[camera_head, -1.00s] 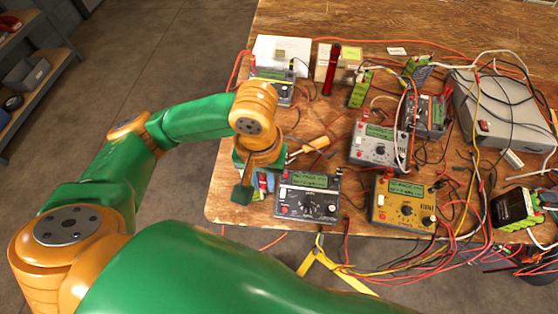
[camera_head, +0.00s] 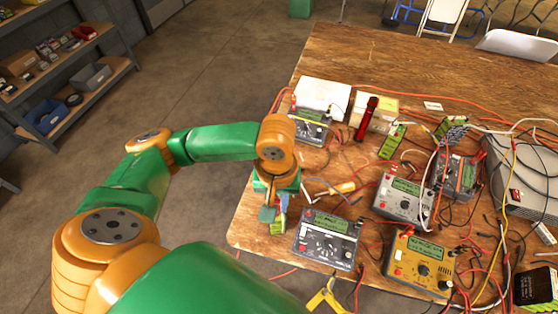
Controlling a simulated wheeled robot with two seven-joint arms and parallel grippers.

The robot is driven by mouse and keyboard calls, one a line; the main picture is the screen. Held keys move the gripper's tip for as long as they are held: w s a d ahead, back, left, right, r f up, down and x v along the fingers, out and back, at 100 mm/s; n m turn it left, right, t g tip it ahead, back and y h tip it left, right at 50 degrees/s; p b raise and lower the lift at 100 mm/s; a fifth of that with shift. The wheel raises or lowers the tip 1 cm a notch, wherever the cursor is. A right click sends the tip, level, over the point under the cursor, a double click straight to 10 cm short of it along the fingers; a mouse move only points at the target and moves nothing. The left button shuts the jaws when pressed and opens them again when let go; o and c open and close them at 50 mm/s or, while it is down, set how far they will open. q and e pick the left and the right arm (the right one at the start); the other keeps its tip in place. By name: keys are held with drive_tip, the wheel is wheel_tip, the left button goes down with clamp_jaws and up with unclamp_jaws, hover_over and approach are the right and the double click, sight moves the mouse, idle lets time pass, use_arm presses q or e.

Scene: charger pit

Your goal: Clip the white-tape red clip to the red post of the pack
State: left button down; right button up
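My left gripper (camera_head: 273,212) points down at the table's left edge, beside the dark grey charger (camera_head: 327,238). My own wrist hides much of it, and its opening is unclear. A small green pack (camera_head: 278,229) shows just below its fingers. Other green packs lie farther back, one (camera_head: 393,142) beside the white box and one (camera_head: 452,127) to its right. A dark pack with green edges (camera_head: 537,287) is at the right edge. Red leads run among the chargers, but I cannot make out a white-taped red clip or a red post. My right gripper is not in view.
A yellow charger (camera_head: 419,262), a light grey charger (camera_head: 403,197) and a large grey unit (camera_head: 525,180) crowd the right side with tangled cables. The far table surface (camera_head: 400,65) is mostly clear.

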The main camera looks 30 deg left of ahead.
use_arm(q)
drive_tip(key=shift+w+a+r+n+p, duration=0.2)
drive_tip(key=shift+w+a+n+p, duration=0.7)
drive_tip(key=shift+w, duration=0.3)
drive_tip(key=shift+d+f, duration=0.1)
drive_tip(key=shift+f, duration=0.1)
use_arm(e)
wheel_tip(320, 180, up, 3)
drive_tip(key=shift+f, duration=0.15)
use_arm(q)
drive_tip(key=shift+f, duration=0.1)
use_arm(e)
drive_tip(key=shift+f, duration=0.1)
use_arm(q)
drive_tip(key=shift+f+b, duration=1.25)
drive_tip(key=shift+f, duration=2.25)
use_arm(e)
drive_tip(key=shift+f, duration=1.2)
use_arm(q)
drive_tip(key=shift+r, duration=0.1)
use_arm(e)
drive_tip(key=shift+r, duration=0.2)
use_arm(q)
drive_tip(key=shift+p, duration=0.6)
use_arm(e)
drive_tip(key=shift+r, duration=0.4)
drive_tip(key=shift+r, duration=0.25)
